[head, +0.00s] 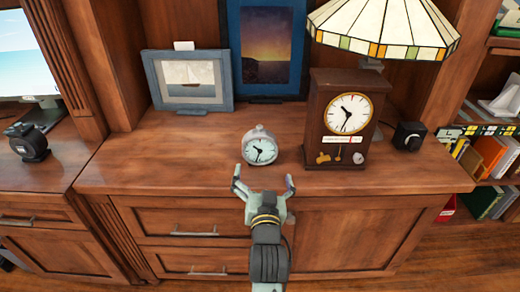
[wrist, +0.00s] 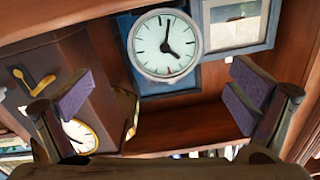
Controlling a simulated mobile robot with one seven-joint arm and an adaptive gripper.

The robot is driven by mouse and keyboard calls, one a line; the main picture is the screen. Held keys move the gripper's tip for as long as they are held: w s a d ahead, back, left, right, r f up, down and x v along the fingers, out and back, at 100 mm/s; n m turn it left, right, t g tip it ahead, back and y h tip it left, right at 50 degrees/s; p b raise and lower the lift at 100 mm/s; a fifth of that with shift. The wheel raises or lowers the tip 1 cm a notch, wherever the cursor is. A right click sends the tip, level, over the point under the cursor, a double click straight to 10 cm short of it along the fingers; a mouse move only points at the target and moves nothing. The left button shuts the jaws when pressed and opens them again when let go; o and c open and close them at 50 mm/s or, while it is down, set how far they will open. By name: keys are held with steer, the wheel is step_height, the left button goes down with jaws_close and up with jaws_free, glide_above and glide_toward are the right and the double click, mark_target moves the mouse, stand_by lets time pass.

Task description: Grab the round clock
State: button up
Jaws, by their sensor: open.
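The round clock (head: 260,148) is a small silver-rimmed alarm clock with a pale face. It stands upright on the wooden cabinet top. In the wrist view the round clock (wrist: 165,46) shows at the upper middle, between and beyond the fingers. My gripper (head: 263,182) is open and empty, its two fingers spread apart just in front of the clock on the near side. In the wrist view my gripper's purple-padded fingers (wrist: 160,100) stand wide at left and right, and neither touches the clock.
A tall dark wooden clock (head: 345,118) stands close right of the round clock, under a stained-glass lamp (head: 384,24). A framed boat picture (head: 188,80) and a blue-framed sunset picture (head: 266,47) stand behind. A small black object (head: 409,136) is at right. The cabinet top (head: 160,165) is clear at left.

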mark_target(260, 152)
steer(key=w+b, duration=0.1)
steer(key=b, duration=0.1)
steer(key=shift+w+f+b, duration=0.1)
steer(key=shift+f+b, duration=0.3)
steer(key=w+b, duration=0.1)
steer(key=b, duration=0.2)
steer(key=shift+a+r+b, duration=0.1)
steer(key=shift+b, duration=0.3)
steer(key=shift+w+r, duration=0.2)
steer(key=shift+w, duration=0.1)
steer(key=shift+w+r, duration=0.15)
steer(key=shift+w, duration=0.5)
steer(key=shift+w+a+r, duration=0.1)
steer(key=shift+w+a, duration=0.1)
steer(key=shift+w, duration=1.4)
steer(key=shift+w+a+r, duration=0.1)
steer(key=shift+w+a, duration=0.05)
steer(key=shift+w, duration=1.4)
steer(key=c, duration=1.5)
